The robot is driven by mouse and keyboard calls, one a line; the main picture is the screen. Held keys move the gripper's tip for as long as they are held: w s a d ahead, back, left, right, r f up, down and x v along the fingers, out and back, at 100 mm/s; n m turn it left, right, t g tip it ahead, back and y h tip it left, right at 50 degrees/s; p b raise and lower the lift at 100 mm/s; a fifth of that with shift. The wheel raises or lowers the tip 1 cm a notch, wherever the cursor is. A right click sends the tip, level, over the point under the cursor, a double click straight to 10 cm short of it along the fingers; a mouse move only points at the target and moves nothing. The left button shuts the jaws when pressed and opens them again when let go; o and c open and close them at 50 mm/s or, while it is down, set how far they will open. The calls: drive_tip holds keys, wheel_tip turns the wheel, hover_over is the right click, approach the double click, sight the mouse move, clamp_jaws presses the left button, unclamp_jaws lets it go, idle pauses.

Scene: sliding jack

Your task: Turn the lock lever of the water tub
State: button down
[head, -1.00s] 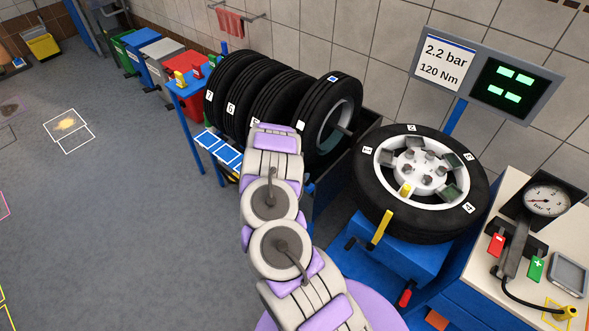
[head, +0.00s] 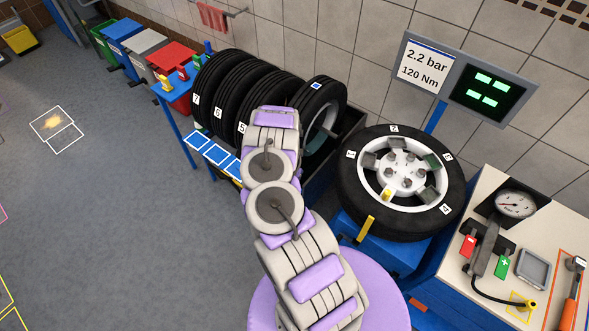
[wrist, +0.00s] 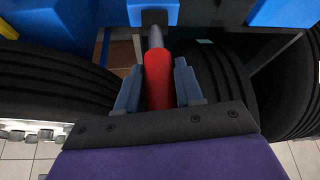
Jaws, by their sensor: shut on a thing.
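A lever with a red grip (wrist: 159,80) and a grey rod shows in the wrist view. Its rod runs up to a blue block (wrist: 153,12) at the top edge. My gripper (wrist: 158,88) has one grey finger on each side of the red grip and is shut on it. In the head view my arm hides the gripper, and the lever does not show. A dark open tub (head: 345,150), which looks like the water tub, stands behind my arm with a tyre (head: 322,105) in it.
A wheel (head: 402,182) lies on a blue stand (head: 385,250) to the right. Several tyres stand in a row behind my arm. A worktop (head: 540,240) with a gauge (head: 515,204) is at the far right. Open grey floor (head: 100,220) lies to the left.

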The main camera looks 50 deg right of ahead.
drive_tip(key=shift+w+r, duration=0.1)
drive_tip(key=shift+w, duration=0.05)
drive_tip(key=shift+d, duration=0.1)
drive_tip(key=c, duration=1.2)
unclamp_jaws()
drive_tip(key=o, duration=0.4)
drive_tip(key=shift+d, duration=0.2)
drive_tip(key=shift+a, duration=0.1)
drive_tip(key=shift+a+r, duration=0.3)
drive_tip(key=shift+r, duration=0.05)
drive_tip(key=v, duration=1.6)
drive_tip(key=shift+d, duration=0.25)
